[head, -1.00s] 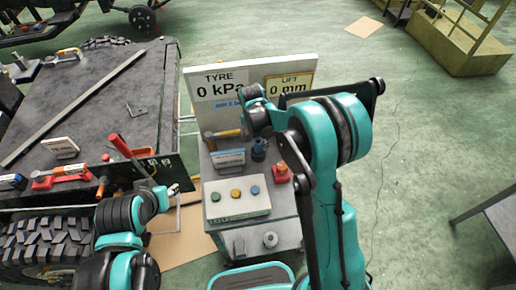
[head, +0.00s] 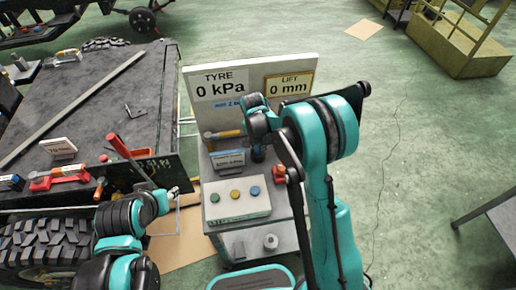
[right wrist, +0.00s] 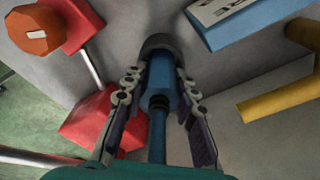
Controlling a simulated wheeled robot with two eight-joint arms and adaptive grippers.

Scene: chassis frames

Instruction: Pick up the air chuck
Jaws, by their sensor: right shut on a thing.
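The air chuck (right wrist: 158,85) is a blue, narrow upright piece with a dark round base, seen in the right wrist view. In the head view only a small dark part of it (head: 258,155) shows below my right gripper (head: 257,140). In the right wrist view the two fingers of my right gripper (right wrist: 159,82) lie along both sides of the blue body, shut on it. The chuck's base is at the grey cart top. My left gripper (head: 173,192) is left of the cart, small and partly hidden; its jaws cannot be made out.
A display board (head: 250,75) stands behind. A dark bench (head: 95,110) and tyre (head: 45,245) are left.

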